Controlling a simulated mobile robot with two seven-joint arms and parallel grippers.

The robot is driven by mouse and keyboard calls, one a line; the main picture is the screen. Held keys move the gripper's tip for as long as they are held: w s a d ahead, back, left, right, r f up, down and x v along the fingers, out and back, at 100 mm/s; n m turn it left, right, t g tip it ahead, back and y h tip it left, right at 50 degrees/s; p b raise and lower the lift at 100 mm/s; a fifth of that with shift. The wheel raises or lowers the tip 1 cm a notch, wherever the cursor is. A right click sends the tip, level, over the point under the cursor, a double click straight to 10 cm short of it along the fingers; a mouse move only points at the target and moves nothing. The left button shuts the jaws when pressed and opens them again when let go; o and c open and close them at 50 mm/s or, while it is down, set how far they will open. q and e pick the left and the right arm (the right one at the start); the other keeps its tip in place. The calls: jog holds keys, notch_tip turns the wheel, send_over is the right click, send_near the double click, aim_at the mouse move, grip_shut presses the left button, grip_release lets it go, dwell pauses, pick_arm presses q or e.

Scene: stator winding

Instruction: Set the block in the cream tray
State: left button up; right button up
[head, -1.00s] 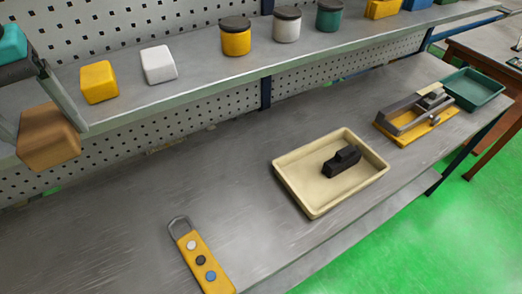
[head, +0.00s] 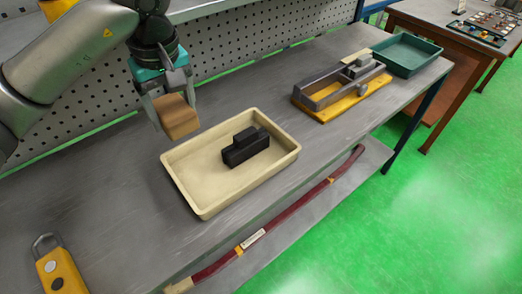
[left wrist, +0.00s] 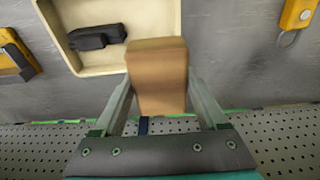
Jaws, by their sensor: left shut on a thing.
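The brown block (head: 177,116) is held between the fingers of my left gripper (head: 168,100), above the workbench just behind the back left corner of the cream tray. In the left wrist view the block (left wrist: 157,76) sits between the two fingers (left wrist: 160,95) and covers part of the tray's rim. The cream tray (head: 190,192) stands on the bench. A black stepped part (head: 245,146) lies in it, right of its middle; the left part of the tray floor is bare. The tray also shows in the left wrist view (left wrist: 140,22). My right gripper is not in view.
A yellow fixture with a grey frame (head: 338,90) and a green tray (head: 405,54) stand farther right. A yellow hanging control box (head: 62,275) lies at the lower left. A dark red hose (head: 290,214) lies on the lower shelf. A pegboard (head: 230,55) rises behind.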

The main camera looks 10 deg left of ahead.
pick_arm(q)
jog(key=shift+w+d+f, duration=0.4)
jog(key=shift+d, duration=0.15)
jog(key=shift+f, duration=0.2)
jog(key=b, duration=0.2)
send_over(201, 181)
notch_tip(201, 181, down, 14)
jog(key=shift+d+f, duration=0.15)
jog(key=shift+f, duration=0.65)
jog(key=shift+w+f+b, duration=0.1)
jog(key=shift+f+b, duration=0.25)
jog(key=shift+f, duration=1.6)
jog(key=shift+f+b, duration=0.35)
jog(key=o, duration=1.3)
jog(key=shift+s+f, duration=0.1)
jog(key=shift+s, duration=0.1)
